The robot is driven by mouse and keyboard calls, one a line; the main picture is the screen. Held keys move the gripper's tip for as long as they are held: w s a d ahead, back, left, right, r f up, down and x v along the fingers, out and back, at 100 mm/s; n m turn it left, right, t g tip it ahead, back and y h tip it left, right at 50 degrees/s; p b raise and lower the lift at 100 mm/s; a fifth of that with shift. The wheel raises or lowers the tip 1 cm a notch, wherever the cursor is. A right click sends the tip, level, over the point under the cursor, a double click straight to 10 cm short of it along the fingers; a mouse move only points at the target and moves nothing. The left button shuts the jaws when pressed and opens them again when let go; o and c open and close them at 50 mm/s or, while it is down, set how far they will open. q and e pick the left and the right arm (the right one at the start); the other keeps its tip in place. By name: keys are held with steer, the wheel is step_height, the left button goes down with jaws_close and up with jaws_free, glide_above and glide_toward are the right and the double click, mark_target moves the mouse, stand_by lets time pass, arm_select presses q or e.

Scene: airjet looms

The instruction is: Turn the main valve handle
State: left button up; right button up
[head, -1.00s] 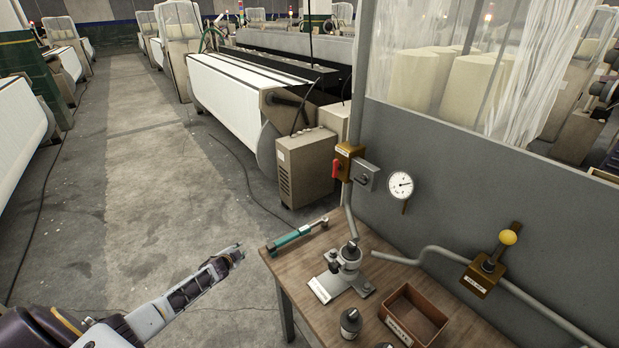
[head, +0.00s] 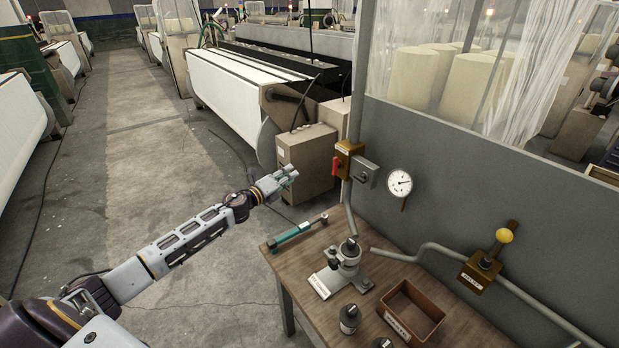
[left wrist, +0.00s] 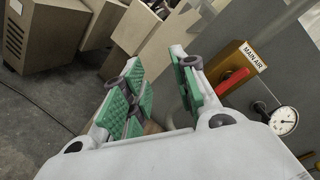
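The main valve is a brass-coloured box (head: 349,152) with a red handle (head: 336,166), on the pipe at the grey partition's left end. In the left wrist view the box (left wrist: 238,62) reads "MAIN AIR", and its red handle (left wrist: 233,82) is right of the fingers. My left gripper (head: 291,173) is left of the handle in the head view, apart from it. Its green-padded fingers (left wrist: 163,66) are spread, with nothing held between them. My right gripper is not in view.
A second valve with a yellow knob (head: 504,236) is farther right. Below, a wooden table (head: 300,257) bears a green-handled tool (head: 297,233), a metal device (head: 347,265) and a brown tray (head: 437,318).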

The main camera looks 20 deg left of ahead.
mark_target(333, 168)
arm_select(q)
steer(key=s+d+r+m+h, duration=0.1)
steer(key=d+r+m+h, duration=0.1)
steer(key=d+m, duration=0.3)
steer(key=s+d+r+m+g+h, duration=0.1)
steer(key=d+m, duration=0.4)
steer(key=m, duration=0.6)
steer(key=shift+s+r+h, duration=0.55)
steer(key=shift+r+h, duration=0.15)
steer(key=shift+h, duration=0.2)
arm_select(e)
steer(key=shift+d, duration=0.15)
arm_select(q)
steer(key=shift+w+d, duration=0.15)
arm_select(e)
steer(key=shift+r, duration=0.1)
arm_select(q)
steer(key=shift+p+x, duration=0.9)
steer(key=shift+x, duration=1.5)
steer(key=shift+p+x, duration=0.3)
steer(key=shift+x, duration=1.15)
steer(key=shift+f, duration=0.15)
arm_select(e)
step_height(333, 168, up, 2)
